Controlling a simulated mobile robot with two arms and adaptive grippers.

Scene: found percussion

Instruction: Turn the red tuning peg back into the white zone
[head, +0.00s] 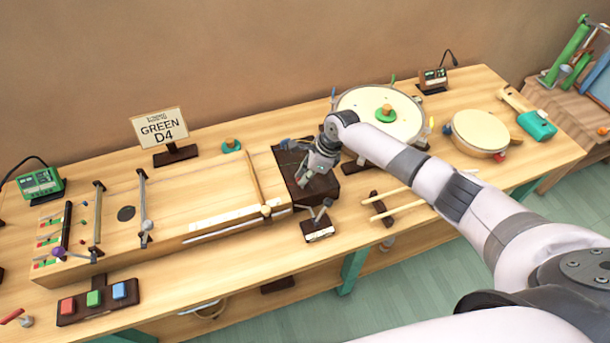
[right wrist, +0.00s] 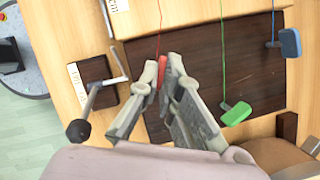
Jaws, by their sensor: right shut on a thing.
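The red tuning peg (right wrist: 161,66) shows in the right wrist view on the dark peg board (right wrist: 140,52), with a red string leading up from it. My right gripper (right wrist: 163,72) is shut on it, and the fingers hide part of the peg. In the head view, my right gripper (head: 308,172) is over the dark peg board (head: 323,188) at the right end of the long wooden string instrument (head: 180,195). The green peg (right wrist: 236,113) and blue peg (right wrist: 290,42) are apart from the fingers. I cannot tell which marking is the white zone. My left gripper is out of view.
A small stand with a lever (head: 318,229) is close in front of the peg board. Drumsticks (head: 400,206) and a large round drum (head: 400,125) are to the right. A sign reading GREEN D4 (head: 160,129) stands behind the instrument. Coloured buttons (head: 94,298) sit at front left.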

